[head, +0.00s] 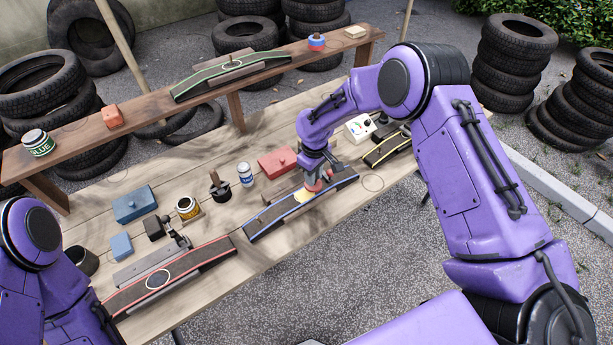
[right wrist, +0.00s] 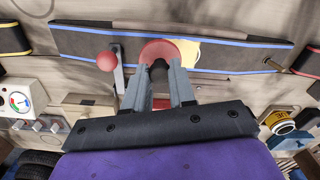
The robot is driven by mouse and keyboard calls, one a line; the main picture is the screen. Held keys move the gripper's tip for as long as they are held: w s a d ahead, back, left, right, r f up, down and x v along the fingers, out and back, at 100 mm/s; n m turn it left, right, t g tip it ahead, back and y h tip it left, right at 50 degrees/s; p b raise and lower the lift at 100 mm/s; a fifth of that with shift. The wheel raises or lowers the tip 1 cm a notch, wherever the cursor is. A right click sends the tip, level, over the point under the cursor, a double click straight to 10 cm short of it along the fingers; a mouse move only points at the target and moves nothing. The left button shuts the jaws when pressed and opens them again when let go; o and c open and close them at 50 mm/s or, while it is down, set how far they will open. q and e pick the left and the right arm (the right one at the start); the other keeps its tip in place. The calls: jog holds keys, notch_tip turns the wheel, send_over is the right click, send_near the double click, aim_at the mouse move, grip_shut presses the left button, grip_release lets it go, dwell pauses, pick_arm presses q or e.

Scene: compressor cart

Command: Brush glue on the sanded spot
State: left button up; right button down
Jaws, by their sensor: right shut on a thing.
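A dark strip with blue edges (head: 270,219) lies on the wooden table and also shows in the right wrist view (right wrist: 230,54). A cream-yellow patch (head: 302,196) is on it; in the right wrist view the patch (right wrist: 186,53) is partly hidden by a red round-ended tool (right wrist: 160,50). My right gripper (right wrist: 160,88) is shut on this tool's dark handle, with the red end over or on the strip beside the patch; contact cannot be told.
A red-edged strip (head: 210,251) with an oval mark, a yellow-rimmed can (head: 187,207), a black holder (head: 220,187), a white-blue bottle (head: 245,174), blue boxes and a red box (head: 278,162) crowd the table. A red-knobbed lever (right wrist: 108,62) stands by the blue-edged strip.

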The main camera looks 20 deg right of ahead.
jog(key=shift+d+r, duration=0.1)
jog(key=shift+d, duration=0.4)
notch_tip(320, 180, up, 3)
jog(key=p, duration=0.2)
jog(key=shift+w+r+p, duration=0.1)
jog(key=shift+r+p, duration=0.05)
jog(key=shift+p, duration=0.25)
jog(key=shift+r, duration=0.65)
notch_tip(320, 180, up, 2)
jog(key=shift+r, duration=0.7)
